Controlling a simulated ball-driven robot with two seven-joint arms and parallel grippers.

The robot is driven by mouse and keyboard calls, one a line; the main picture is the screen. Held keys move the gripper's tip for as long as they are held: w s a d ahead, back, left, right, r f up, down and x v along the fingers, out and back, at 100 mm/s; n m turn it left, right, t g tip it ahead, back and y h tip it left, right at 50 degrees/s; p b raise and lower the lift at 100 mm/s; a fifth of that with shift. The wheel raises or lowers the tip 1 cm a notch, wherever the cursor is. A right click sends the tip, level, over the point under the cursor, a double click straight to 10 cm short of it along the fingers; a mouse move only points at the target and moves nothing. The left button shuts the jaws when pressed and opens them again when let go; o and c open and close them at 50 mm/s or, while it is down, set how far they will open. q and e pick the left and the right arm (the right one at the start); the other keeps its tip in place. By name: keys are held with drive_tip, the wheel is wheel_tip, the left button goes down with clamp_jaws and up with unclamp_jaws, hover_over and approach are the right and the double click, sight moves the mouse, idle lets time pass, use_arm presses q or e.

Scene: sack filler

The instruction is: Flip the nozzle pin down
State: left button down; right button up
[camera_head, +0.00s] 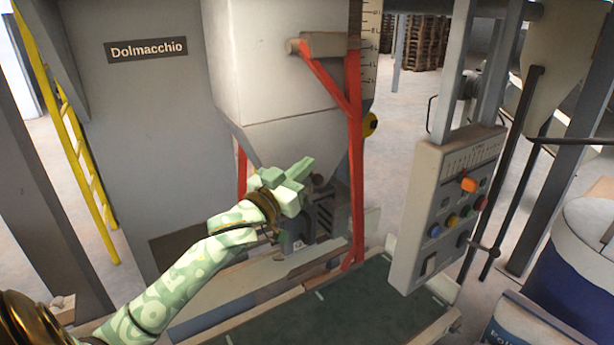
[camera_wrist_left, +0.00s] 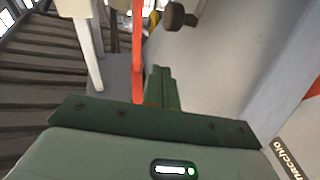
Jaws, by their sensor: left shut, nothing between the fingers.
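My left gripper (camera_head: 303,168) is in front of the lower cone of the grey hopper (camera_head: 270,145). Its green fingers are closed together with nothing between them; they also show in the left wrist view (camera_wrist_left: 162,86). A small dark knob (camera_head: 318,180) shows just right of the fingers, near the nozzle area under the hopper. A dark rounded knob on a short stem (camera_wrist_left: 175,16) shows beyond the fingertips in the left wrist view, apart from them. I cannot tell for sure whether it is the nozzle pin. The gripper and forearm hide part of the nozzle. My right gripper is not in view.
A red frame (camera_head: 355,150) stands right of the gripper. A control panel (camera_head: 445,205) with coloured buttons hangs farther right. A dark green conveyor belt (camera_head: 345,305) runs below. A yellow ladder (camera_head: 85,165) is at left, and a blue drum (camera_head: 575,275) at right.

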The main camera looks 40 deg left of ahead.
sight(318, 185)
use_arm(q)
drive_tip(key=shift+w+f, duration=0.35)
drive_tip(key=shift+f, duration=0.45)
drive_tip(key=shift+w+f, duration=0.3)
drive_tip(key=shift+f, duration=0.5)
wheel_tip(318, 185, down, 4)
drive_tip(key=shift+b, duration=0.95)
drive_tip(key=shift+r, duration=0.2)
